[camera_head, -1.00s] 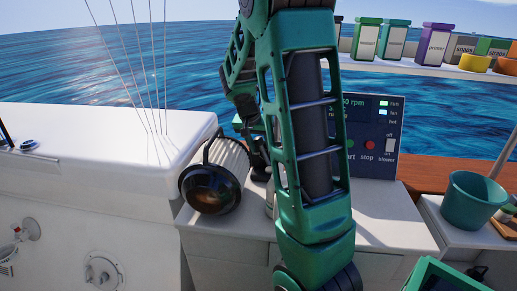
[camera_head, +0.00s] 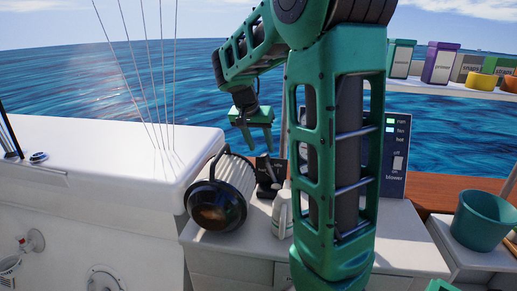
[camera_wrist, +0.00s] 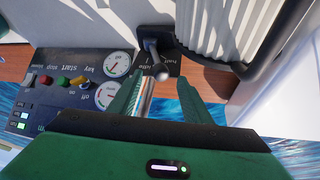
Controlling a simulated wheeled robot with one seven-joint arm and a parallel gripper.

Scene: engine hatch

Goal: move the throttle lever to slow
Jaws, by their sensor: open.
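The throttle lever (camera_wrist: 154,56) is a dark stick with a pale round knob at its end. It rises from a dark plate (camera_wrist: 170,68) with lettering, only partly readable. In the head view the lever (camera_head: 272,181) stands beside the ribbed drum, small and dark. My gripper (camera_head: 257,150) is open and points down, above and slightly left of the lever in that picture. In the wrist view the knob shows between the fingertips of my gripper (camera_wrist: 160,79). Whether they touch it cannot be told. The lever's exact setting is not readable.
A ribbed drum with a dark end (camera_head: 216,205) lies close left of the lever. A control panel (camera_wrist: 85,85) with gauges and buttons is partly hidden by my arm in the head view. A teal bucket (camera_head: 481,219) stands at right.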

